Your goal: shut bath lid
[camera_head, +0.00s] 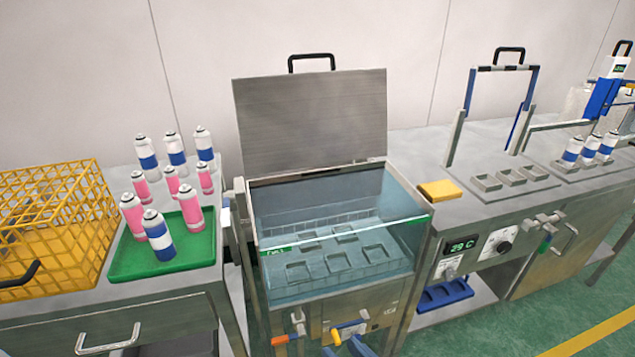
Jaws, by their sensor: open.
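The bath lid (312,120) is a grey metal panel standing open, tilted up behind the bath. A black handle (311,58) sits on its top edge, and its lower edge meets the back of the bath. The bath (340,283) is an open tank with clear walls and bluish water. Several square holders show inside it, and I see no can in them. A green label is on its front rim. My gripper is not in view.
Left of the bath, a green tray (190,262) holds several pink, blue and white cans, beside a yellow wire basket (50,225). To the right are a yellow block (440,190), a framed station (510,172) and several more cans. Valve handles (350,328) stick out below the bath.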

